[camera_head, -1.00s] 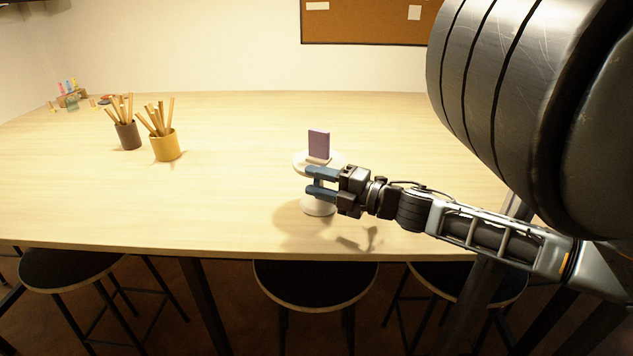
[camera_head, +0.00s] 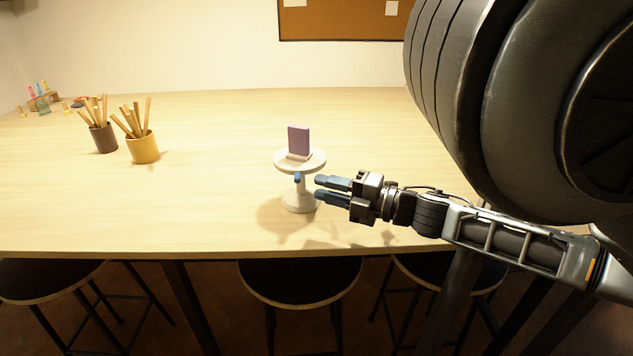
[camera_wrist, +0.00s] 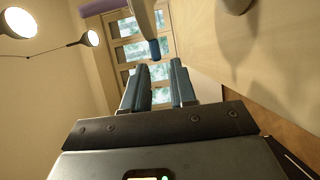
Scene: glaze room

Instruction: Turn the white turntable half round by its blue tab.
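The white turntable (camera_head: 313,160) stands on a round white pedestal near the table's front edge. A purple upright block (camera_head: 299,139) in a pale base stands on top. The blue tab (camera_head: 297,177) hangs at the turntable's front rim, and shows in the wrist view (camera_wrist: 155,49) just beyond the fingertips. My gripper (camera_head: 318,188) is just right of the tab and below the turntable's rim, with its blue fingers apart and nothing between them. In the wrist view, my gripper (camera_wrist: 159,69) points at the tab with a small gap. Part of the turntable is cut off there.
A brown cup (camera_head: 103,139) and a yellow cup (camera_head: 143,149) of wooden sticks stand left on the wooden table (camera_head: 200,210). Small coloured items (camera_head: 42,100) sit at the far left. Stools (camera_head: 302,282) stand along the front. Table around the turntable is clear.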

